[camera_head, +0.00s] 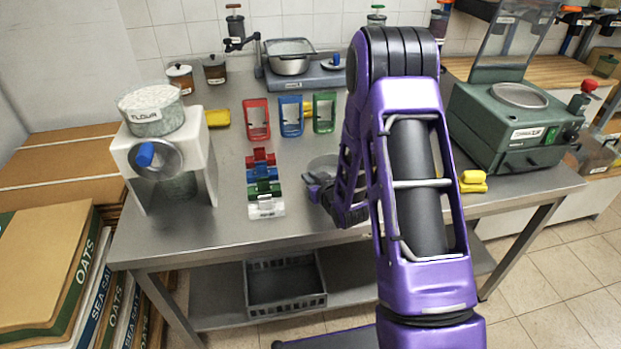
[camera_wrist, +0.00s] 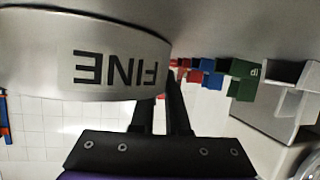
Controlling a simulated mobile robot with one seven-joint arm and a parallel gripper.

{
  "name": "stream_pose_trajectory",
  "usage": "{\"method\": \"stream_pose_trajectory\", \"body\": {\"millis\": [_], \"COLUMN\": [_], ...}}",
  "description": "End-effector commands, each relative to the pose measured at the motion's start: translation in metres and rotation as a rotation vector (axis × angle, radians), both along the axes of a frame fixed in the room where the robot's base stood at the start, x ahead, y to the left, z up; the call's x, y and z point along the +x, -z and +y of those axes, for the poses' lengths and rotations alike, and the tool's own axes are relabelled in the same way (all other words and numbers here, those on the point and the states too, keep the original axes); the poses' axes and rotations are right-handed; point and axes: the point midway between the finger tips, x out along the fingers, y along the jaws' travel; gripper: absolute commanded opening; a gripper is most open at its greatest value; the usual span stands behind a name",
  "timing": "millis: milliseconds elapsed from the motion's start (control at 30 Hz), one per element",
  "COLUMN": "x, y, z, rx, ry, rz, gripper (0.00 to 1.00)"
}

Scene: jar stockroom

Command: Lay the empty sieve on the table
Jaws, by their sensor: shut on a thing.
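The sieve (camera_wrist: 60,60) is a round grey metal ring marked FINE, large at the left of the wrist view, where the picture is upside down. My gripper (camera_wrist: 163,100) is shut on its wall at one side. In the head view the sieve (camera_head: 322,165) shows in small part just left of my arm, over the middle of the grey metal table (camera_head: 230,225). My gripper (camera_head: 318,190) is at its near side, partly hidden by my arm. I cannot tell whether the sieve touches the table, and its inside is barely seen.
Red, blue, green and white clips (camera_head: 265,185) stand in a row left of the sieve. Red, blue and green holders (camera_head: 291,116) stand behind. A flour mill (camera_head: 165,155) is at the left, a green machine (camera_head: 505,125) at the right. A yellow block (camera_head: 473,181) lies near it.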

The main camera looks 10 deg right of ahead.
Motion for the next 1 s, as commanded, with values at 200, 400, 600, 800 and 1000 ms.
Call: {"method": "stream_pose_trajectory", "body": {"millis": [200,400,600,800,1000], "x": [0.001,0.000,0.000,0.000,-0.017], "y": [-0.001,0.002,0.002,0.000,-0.007], "z": [0.000,0.000,0.000,0.000,-0.005], "rx": [-0.001,0.000,0.001,0.001,0.000], "ry": [0.000,0.001,0.001,0.001,0.002], "rz": [-0.002,0.000,0.000,0.000,0.002], "gripper": [0.00,0.27,0.43,0.43,0.43]}}
